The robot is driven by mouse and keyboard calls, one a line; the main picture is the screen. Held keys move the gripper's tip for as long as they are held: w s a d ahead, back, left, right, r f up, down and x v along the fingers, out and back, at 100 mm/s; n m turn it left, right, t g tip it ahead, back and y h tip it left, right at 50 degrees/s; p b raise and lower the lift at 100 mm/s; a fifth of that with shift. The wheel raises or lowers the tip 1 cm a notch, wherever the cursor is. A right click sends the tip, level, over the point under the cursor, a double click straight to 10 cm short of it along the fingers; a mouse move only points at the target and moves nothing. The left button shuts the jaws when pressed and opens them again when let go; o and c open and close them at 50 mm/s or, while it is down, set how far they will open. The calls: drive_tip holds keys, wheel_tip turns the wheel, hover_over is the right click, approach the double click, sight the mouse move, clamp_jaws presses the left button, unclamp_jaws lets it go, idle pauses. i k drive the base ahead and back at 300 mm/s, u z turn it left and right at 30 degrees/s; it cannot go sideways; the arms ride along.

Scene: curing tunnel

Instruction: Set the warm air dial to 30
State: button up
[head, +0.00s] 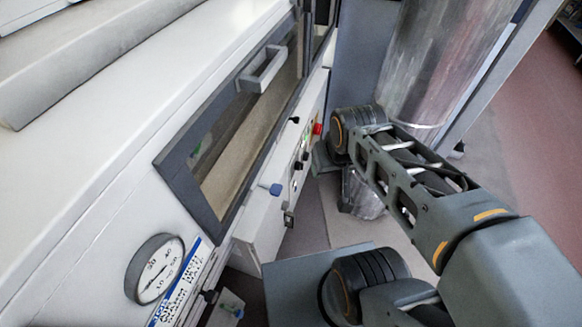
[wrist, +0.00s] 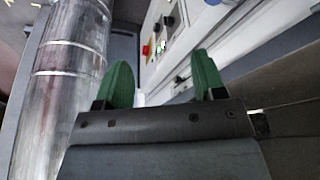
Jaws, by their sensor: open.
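My gripper (wrist: 163,78) shows in the wrist view as two green fingers, spread apart with nothing between them. In the head view its fingers cannot be made out; my arm reaches toward the far end of the machine front. A control panel (wrist: 178,38) lies ahead of the fingers in the wrist view, apart from them. It carries black knobs (wrist: 168,21), a red button (wrist: 146,50) and a small green light. In the head view the red button (head: 317,128) and a black knob (head: 298,165) show on the panel. Which one is the warm air dial, and its setting, cannot be read.
A round gauge (head: 160,270) with a white face is at the near end of the machine. A blue knob (head: 276,189) sticks out below the framed window (head: 240,125) with its handle (head: 263,69). A shiny metal duct (head: 440,60) stands behind my arm, also left in the wrist view (wrist: 65,80).

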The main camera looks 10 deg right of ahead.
sight(307, 155)
drive_tip(key=u, duration=0.15)
drive_tip(key=k, duration=0.4)
drive_tip(key=z, duration=0.95)
drive_tip(key=i, duration=0.9)
drive_tip(key=u, duration=1.35)
